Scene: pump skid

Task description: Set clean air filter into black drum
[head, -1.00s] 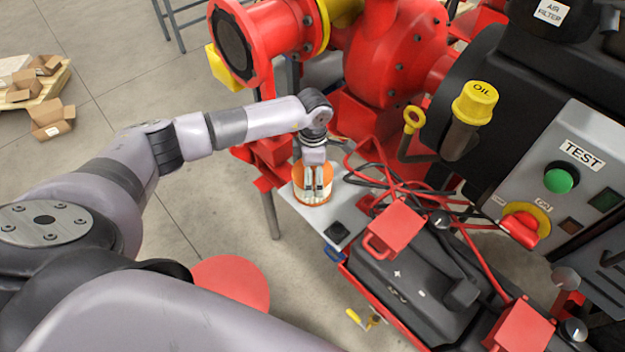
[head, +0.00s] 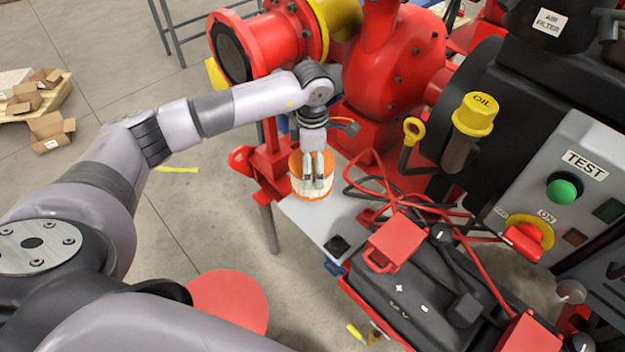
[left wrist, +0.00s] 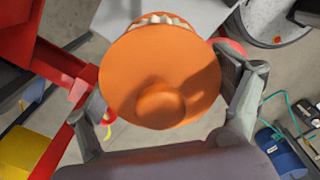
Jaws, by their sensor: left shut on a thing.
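The clean air filter (head: 304,189) has orange end caps and white pleats. My left gripper (head: 318,178) is shut on it from above, and it appears raised over the grey shelf plate (head: 318,222). In the left wrist view the orange cap of the filter (left wrist: 160,75) sits between the two fingers of my left gripper (left wrist: 168,100). The black drum (head: 545,28), labelled AIR FILTER, is at the top right, cut by the frame edge, well apart from the filter. Its opening is not visible. My right gripper is not in view.
A red pump (head: 385,70) stands behind the filter. Red and black cables (head: 390,195) lie over a black battery (head: 395,290) to the right. A yellow oil cap (head: 475,114) and the grey TEST panel (head: 570,200) stand below the drum.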

